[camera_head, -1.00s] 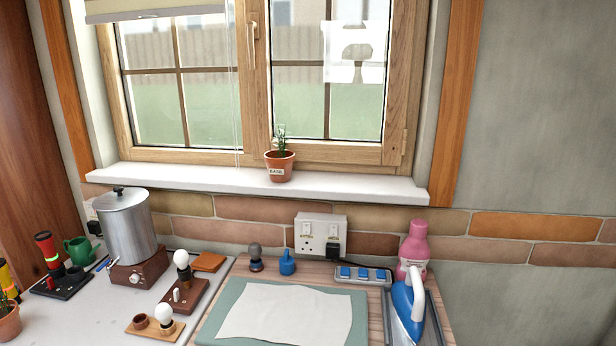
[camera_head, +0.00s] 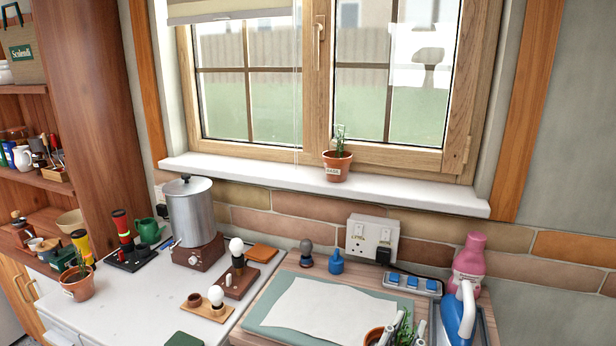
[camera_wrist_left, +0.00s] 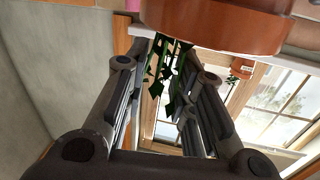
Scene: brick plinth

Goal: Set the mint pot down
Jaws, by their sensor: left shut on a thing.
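My left gripper (camera_head: 402,332) is at the bottom edge of the head view, over the front of the worktop. It is shut on a terracotta pot (camera_head: 374,338), taken as the mint pot; no label shows. In the left wrist view, which is roughly upside down, the pot (camera_wrist_left: 215,22) is large at the top, by the fingertips (camera_wrist_left: 165,70). Its green leaves (camera_wrist_left: 170,70) show between the fingers. The pot's underside and its height over the worktop cannot be told. My right gripper is not in view.
A labelled basil pot (camera_head: 337,165) stands on the white sill (camera_head: 420,195), with bare sill on both sides. Another potted plant (camera_head: 77,284) stands on the left counter. A pale sheet (camera_head: 318,310) lies on a green mat. An iron (camera_head: 459,315) and pink bottle (camera_head: 468,262) stand at right.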

